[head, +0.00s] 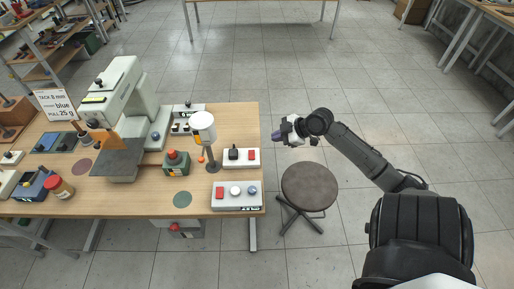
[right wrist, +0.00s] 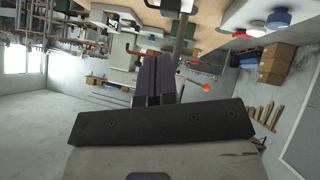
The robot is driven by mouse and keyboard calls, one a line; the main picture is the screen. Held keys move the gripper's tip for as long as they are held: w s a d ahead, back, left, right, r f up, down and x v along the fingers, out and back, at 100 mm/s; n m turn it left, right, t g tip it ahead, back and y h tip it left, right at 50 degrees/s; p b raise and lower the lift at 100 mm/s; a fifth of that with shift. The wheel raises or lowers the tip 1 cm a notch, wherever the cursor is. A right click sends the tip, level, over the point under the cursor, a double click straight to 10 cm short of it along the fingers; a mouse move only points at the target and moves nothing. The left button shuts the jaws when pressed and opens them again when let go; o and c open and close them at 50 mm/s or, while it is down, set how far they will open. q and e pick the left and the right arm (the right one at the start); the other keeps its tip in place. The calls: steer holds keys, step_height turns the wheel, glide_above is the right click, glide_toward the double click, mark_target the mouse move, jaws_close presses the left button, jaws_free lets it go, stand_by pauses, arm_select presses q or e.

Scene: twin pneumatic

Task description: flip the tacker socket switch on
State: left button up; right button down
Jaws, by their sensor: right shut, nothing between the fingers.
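A white socket box (head: 228,164) with a black plug (head: 233,154) and a red switch (head: 252,155) sits near the table's right edge. It looks like the tacker socket; whether its switch is on or off I cannot tell. The grey-green machine (head: 122,88) stands on the table's left half. My right gripper (head: 277,136) is shut and empty, just off the table's right edge, above and to the right of the socket box. Its closed purple fingers show in the right wrist view (right wrist: 153,82). My left gripper is not in view.
A lamp-like white cylinder on a post (head: 202,122) stands left of the socket box. A round stool (head: 309,187) stands right of the table (head: 150,205).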

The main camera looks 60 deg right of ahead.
steer(key=shift+w+f, duration=0.1)
steer(key=b, duration=0.2)
glide_above(252, 150)
steer(key=s+a, duration=0.1)
steer(key=s, duration=0.2)
step_height(252, 150, down, 6)
steer(key=shift+f, duration=0.2)
steer(key=f, duration=0.2)
steer(key=b, duration=0.1)
steer(key=shift+w+d+f, duration=0.35)
steer(key=shift+d+f, duration=0.05)
steer(key=shift+w+d+f, duration=0.1)
steer(key=shift+d+f, duration=0.05)
steer(key=shift+f, duration=0.4)
steer(key=shift+d+f, duration=0.1)
steer(key=shift+d, duration=0.1)
steer(key=shift+w+f, duration=0.1)
steer(key=shift+a, duration=0.15)
